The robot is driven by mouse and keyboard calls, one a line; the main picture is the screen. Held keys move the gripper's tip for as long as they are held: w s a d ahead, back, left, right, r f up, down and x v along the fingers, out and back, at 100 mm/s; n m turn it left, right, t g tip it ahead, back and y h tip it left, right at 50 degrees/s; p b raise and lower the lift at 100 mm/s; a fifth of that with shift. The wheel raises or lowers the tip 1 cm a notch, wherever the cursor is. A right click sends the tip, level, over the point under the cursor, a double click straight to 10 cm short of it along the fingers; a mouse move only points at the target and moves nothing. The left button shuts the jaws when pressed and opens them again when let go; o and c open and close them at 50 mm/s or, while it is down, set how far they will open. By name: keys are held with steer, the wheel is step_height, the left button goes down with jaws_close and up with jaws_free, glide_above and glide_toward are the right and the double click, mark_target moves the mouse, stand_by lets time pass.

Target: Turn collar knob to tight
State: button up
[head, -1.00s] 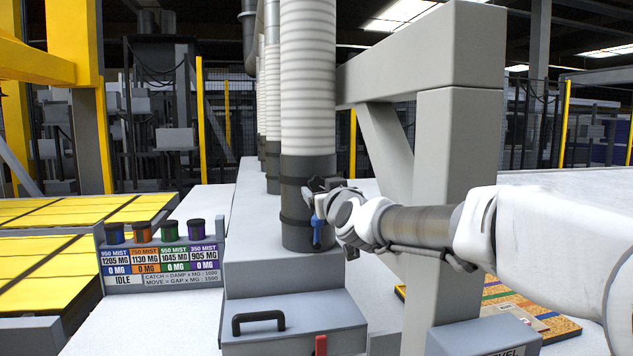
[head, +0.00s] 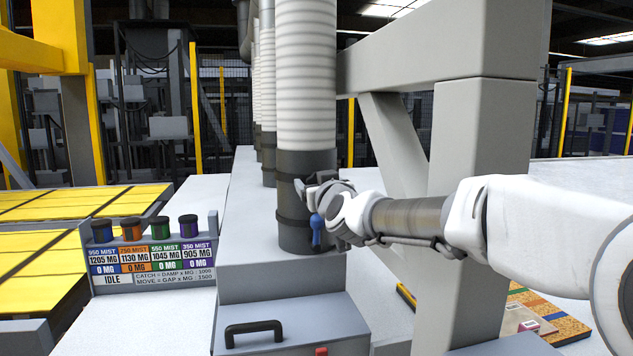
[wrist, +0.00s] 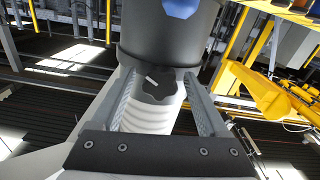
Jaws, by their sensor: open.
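The collar (head: 292,235) is a dark cylinder at the foot of the white ribbed hose (head: 306,80) in the head view. The collar knob (wrist: 155,88) shows in the wrist view as a black lobed knob with a short white pointer mark. It lies between the two fingers of my gripper (wrist: 158,76), which are apart on either side of it. I cannot tell whether they touch it. In the head view my gripper (head: 318,186) is at the collar's right front and hides the knob. A blue handle (head: 316,230) hangs on the collar just below it.
A grey box with a black handle (head: 254,333) is below the collar. A panel of labelled coloured canisters (head: 150,262) stands at left. Yellow slabs (head: 40,278) lie beyond.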

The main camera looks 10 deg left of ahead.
jaws_close()
stand_by(0.4)
steer(key=shift+m, duration=0.3)
